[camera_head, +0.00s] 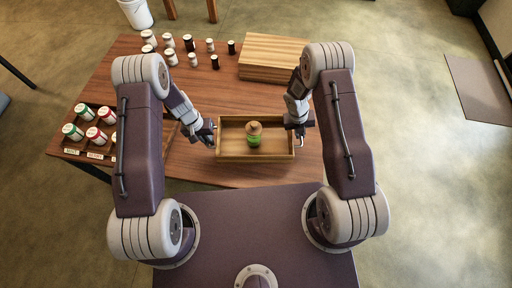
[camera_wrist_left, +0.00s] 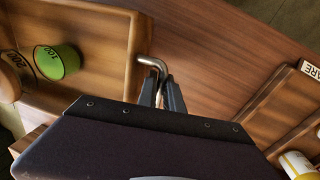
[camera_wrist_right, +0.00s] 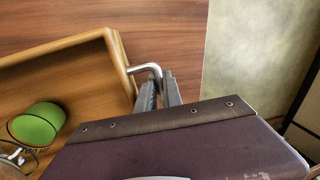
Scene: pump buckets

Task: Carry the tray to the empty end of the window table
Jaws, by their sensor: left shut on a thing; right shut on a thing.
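The wooden tray (camera_head: 228,158) is at the near edge of the wooden table, in front of me. My left gripper (camera_head: 213,137) is shut on the metal handle (camera_wrist_left: 152,64) at the tray's left end. My right gripper (camera_head: 301,137) is shut on the handle (camera_wrist_right: 147,69) at its right end. I cannot tell whether the tray touches the table.
Several white and dark jars (camera_head: 189,42) stand at the table's back left. A wooden block or box (camera_head: 272,50) lies at the back right. A labelled rack (camera_head: 98,150) with red and green capped jars sits at the left. A white bucket (camera_head: 136,14) stands on the floor behind.

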